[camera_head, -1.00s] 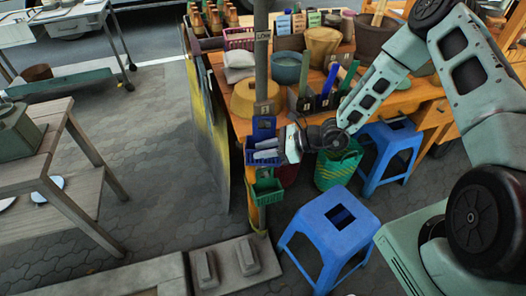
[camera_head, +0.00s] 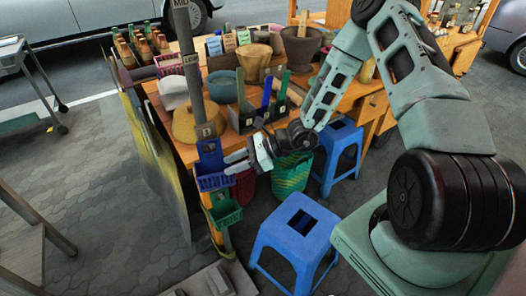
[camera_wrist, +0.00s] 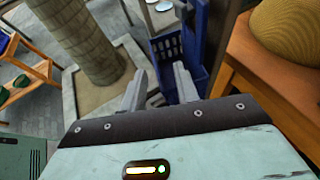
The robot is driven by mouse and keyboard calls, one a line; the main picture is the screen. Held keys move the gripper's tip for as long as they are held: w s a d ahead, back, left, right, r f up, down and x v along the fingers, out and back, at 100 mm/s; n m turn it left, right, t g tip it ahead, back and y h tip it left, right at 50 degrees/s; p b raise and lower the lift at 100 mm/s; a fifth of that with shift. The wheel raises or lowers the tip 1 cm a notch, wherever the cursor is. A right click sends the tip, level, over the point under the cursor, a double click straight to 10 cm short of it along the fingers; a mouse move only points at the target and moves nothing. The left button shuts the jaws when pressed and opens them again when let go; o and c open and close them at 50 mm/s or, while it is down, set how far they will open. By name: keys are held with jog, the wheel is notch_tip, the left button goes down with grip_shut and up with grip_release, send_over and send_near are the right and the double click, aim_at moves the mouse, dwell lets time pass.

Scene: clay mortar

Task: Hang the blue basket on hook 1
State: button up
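The blue basket (camera_head: 213,182) is upright against the grey pole (camera_head: 190,70), with its tall back panel just below a small tag marked 1 (camera_head: 207,130). The hook itself is too small or hidden to make out, so I cannot tell how the basket is held. My gripper (camera_head: 236,161) is just to the right of the basket, with its fingers pointing at it. In the wrist view, the fingers (camera_wrist: 160,88) are apart with nothing gripped between them. The basket (camera_wrist: 168,50) is beyond the fingertips there.
A green basket (camera_head: 224,212) is on the pole below the blue one. A wooden table (camera_head: 182,150) with bowls and mortars stands behind. A green woven basket (camera_head: 291,175) and blue stools (camera_head: 298,222) stand on the floor to the right. Paving at the left is partly clear.

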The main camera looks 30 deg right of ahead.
jog(key=v, duration=1)
jog(key=shift+d+b, duration=0.25)
jog(key=shift+b, duration=0.1)
jog(key=shift+a+r, duration=0.1)
jog(key=shift+r, duration=0.1)
jog(key=s+a+r+n+g+h, duration=0.2)
jog(key=s+a+r+n+g, duration=0.15)
jog(key=a+n, duration=0.25)
jog(key=s+a+r+n+g+h, duration=0.1)
jog(key=s+a+r+n+g, duration=0.2)
jog(key=s+a+n+g, duration=0.3)
jog(key=s+a+r+n+t+h, duration=0.2)
jog(key=s+n, duration=0.4)
jog(key=n, duration=0.3)
jog(key=s+a+r+n+t+h, duration=0.2)
jog(key=s+a+r+n+h, duration=0.2)
jog(key=n, duration=0.5)
jog(key=shift+s+a+r+n+h, duration=0.3)
jog(key=shift+s+r+h, duration=0.75)
jog(key=shift+s+h, duration=0.4)
